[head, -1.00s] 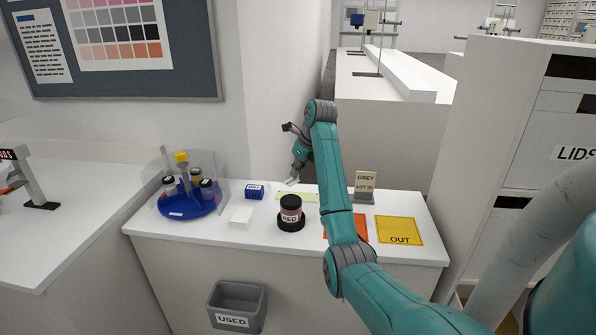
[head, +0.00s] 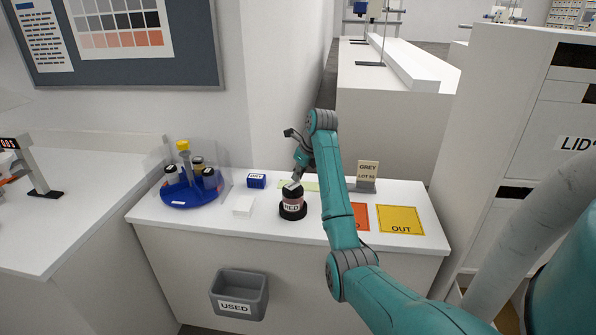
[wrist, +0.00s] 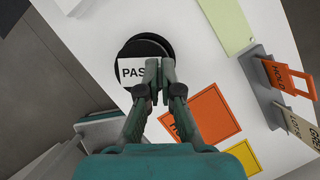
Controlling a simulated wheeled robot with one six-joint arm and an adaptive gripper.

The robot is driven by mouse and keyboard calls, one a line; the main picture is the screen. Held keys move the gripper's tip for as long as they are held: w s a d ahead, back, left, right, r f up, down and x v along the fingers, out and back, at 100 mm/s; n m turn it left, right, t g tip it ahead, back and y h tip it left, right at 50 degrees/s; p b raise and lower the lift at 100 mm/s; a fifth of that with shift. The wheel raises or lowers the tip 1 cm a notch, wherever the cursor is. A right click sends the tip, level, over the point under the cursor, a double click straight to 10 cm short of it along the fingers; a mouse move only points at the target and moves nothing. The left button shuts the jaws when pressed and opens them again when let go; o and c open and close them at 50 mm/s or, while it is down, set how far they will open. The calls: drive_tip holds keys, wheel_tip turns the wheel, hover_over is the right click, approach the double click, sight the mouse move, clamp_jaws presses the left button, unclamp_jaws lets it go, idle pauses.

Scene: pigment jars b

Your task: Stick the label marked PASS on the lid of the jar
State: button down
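The jar (head: 292,204) has a dark lid and a RED label on its side. It stands upright on a black round base on the white counter. In the wrist view its dark lid (wrist: 147,47) is under my fingers. In the head view my gripper (head: 297,179) is right at the top of the jar. The label overlaps the lid in the wrist view; I cannot tell whether it touches it.
Orange (head: 361,217) and yellow (head: 400,220) mats and a GREY tag stand (head: 366,177) are at the right. A USED bin (head: 240,293) hangs in front.

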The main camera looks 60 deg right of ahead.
drive_tip(key=shift+f, duration=0.7)
idle(1.1)
drive_tip(key=c, duration=1.2)
unclamp_jaws()
drive_tip(key=shift+c, duration=0.2)
drive_tip(key=shift+r, duration=3)
drive_tip(key=shift+a, duration=0.1)
